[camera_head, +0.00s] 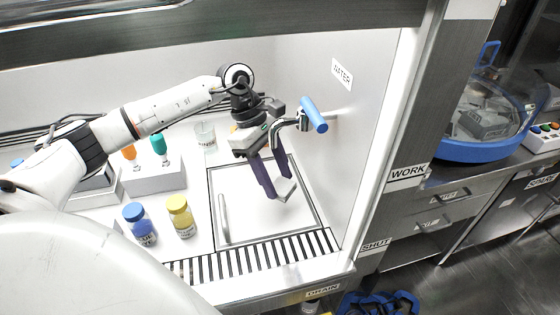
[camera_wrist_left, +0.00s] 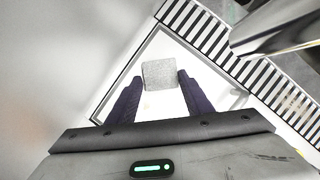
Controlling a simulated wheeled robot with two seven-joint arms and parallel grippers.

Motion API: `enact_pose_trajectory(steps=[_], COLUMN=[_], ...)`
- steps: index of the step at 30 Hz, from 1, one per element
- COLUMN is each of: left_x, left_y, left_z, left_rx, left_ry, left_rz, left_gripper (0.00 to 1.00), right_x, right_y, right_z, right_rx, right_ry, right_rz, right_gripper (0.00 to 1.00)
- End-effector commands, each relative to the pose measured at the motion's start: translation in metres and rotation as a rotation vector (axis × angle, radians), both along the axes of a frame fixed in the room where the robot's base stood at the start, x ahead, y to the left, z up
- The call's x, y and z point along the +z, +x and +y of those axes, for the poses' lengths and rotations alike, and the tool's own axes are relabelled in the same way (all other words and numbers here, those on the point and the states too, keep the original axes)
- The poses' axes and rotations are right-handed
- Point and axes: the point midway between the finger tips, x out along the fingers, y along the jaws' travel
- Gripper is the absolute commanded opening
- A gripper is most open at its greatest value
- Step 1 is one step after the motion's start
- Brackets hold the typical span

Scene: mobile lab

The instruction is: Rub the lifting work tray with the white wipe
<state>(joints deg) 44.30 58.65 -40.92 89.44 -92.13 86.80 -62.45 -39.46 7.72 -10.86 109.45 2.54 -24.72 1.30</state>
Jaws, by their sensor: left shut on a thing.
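My left gripper (camera_head: 281,190) reaches down over the lifting work tray (camera_head: 245,205), a white panel with a dark outline and a pale handle at its left side. Its two dark fingers are shut on the white wipe (camera_head: 287,189), a small light grey-white block. The wipe also shows between the fingertips in the left wrist view (camera_wrist_left: 158,75), with the tray (camera_wrist_left: 190,62) behind it. I cannot tell whether the wipe touches the tray. My right gripper is not in view.
A blue-handled water tap (camera_head: 314,115) juts from the right wall close to my left gripper. A slatted drain (camera_head: 255,255) runs along the front. Blue-capped (camera_head: 138,224) and yellow-capped (camera_head: 181,215) jars and a clear beaker (camera_head: 205,135) stand left of the tray.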

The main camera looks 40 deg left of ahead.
Motion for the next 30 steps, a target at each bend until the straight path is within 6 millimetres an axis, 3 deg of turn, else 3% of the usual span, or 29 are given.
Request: enact_pose_trajectory(steps=[10, 30], left_x=[0.030, 0.027], left_y=[-0.001, 0.000], left_z=[0.003, 0.008], left_rx=[0.006, 0.053], left_ry=[0.000, 0.006], left_rz=[-0.002, 0.000], left_gripper=[0.25, 0.25], right_x=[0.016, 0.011], right_y=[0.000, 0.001], right_z=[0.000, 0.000], right_rx=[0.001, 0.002], right_ry=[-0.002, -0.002], right_rz=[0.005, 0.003], right_gripper=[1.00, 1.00])
